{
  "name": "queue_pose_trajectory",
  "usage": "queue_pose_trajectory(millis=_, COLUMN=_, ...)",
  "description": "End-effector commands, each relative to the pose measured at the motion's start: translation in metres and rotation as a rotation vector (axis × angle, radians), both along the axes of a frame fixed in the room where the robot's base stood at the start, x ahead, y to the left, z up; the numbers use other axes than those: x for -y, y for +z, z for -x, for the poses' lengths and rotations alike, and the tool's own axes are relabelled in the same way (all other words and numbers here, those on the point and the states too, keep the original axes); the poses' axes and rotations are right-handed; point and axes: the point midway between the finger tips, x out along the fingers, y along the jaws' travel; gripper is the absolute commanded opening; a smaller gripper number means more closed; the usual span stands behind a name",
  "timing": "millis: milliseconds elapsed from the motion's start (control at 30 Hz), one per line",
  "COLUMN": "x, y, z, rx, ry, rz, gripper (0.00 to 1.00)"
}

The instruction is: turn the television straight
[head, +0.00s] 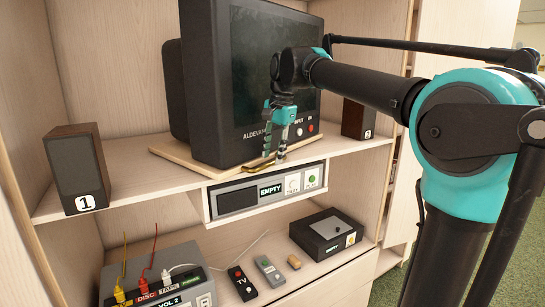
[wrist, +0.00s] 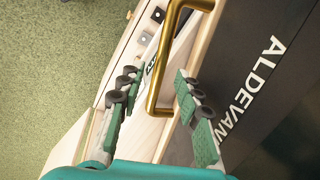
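The black television (head: 207,85) stands on a thin wooden board (head: 180,156) on the upper shelf. It sits askew to the shelf, its screen facing toward the right. A brass handle (head: 264,178) sticks out at the board's front, over the shelf edge; it also shows in the wrist view (wrist: 153,92). My gripper (head: 276,155) points down at the handle in front of the screen. In the wrist view my gripper (wrist: 155,100) is open, its green-padded fingers apart on either side of the handle. I cannot tell whether either finger touches it.
Speakers stand at the shelf's left (head: 77,168) and right (head: 357,120). A grey panel (head: 237,199) marked "EMPTY" hangs below the board. The lower shelf holds a grey deck with plugs (head: 155,265), remotes (head: 243,283) and a black box (head: 326,234). Free shelf lies left of the board.

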Motion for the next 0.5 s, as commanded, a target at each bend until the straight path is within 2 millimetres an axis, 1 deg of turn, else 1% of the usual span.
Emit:
queue_pose_trajectory(millis=33, x=-0.0009, y=-0.0048, z=-0.0005, rx=0.0, ry=0.0, rz=0.0, gripper=0.34)
queue_pose_trajectory(millis=167, x=-0.002, y=-0.0119, z=-0.0012, rx=0.0, ry=0.0, rz=0.0, gripper=0.34)
queue_pose_trajectory(millis=467, x=-0.0021, y=-0.0134, z=-0.0014, rx=0.0, ry=0.0, rz=0.0, gripper=0.34)
queue_pose_trajectory(millis=500, x=-0.0021, y=-0.0134, z=-0.0014, rx=0.0, ry=0.0, rz=0.0, gripper=0.29)
